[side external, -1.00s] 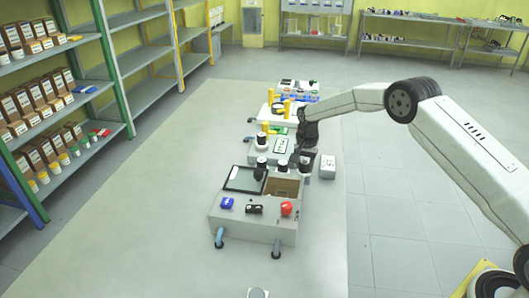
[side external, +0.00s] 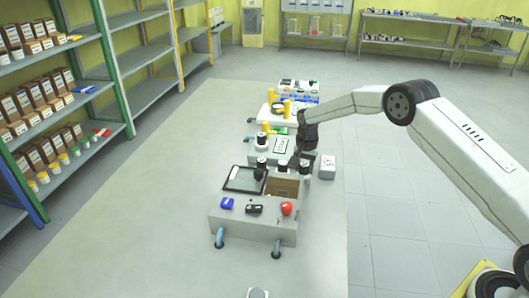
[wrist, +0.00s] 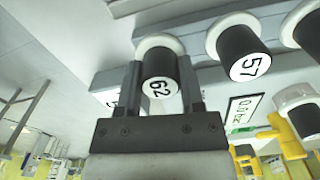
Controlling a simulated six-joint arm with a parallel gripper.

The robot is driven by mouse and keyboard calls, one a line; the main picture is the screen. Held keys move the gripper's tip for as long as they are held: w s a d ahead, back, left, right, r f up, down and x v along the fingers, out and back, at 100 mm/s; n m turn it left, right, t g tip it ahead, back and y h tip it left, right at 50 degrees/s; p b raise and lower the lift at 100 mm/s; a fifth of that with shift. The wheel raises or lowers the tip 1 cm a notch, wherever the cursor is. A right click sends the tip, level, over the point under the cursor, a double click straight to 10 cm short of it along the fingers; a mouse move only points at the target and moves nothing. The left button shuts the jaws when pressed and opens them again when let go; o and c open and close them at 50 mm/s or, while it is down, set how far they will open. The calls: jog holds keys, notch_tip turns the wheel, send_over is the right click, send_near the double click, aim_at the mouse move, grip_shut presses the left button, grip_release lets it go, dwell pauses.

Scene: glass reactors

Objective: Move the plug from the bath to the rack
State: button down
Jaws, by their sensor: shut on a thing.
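The plug is a black cylinder marked 62 with a white collar (wrist: 160,72), in the middle of the wrist view. My gripper (wrist: 160,62) is shut on it, one finger on each side. In the side view my gripper (side external: 298,158) is low over the row of black plugs, and hides part of it. A plug marked 57 (wrist: 240,52) stands just right of the held one, with another dark plug (wrist: 311,32) farther right. The grey unit with a display (side external: 283,146) lies behind the row. I cannot tell for certain which unit is the bath or the rack.
Yellow parts (wrist: 290,135) stand close by. Floor at right is clear.

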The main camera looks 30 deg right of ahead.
grip_release()
dwell(0.4)
jog(key=shift+r, duration=0.1)
dwell(0.3)
jog(key=shift+r, duration=3.4)
jog(key=shift+s, duration=0.1)
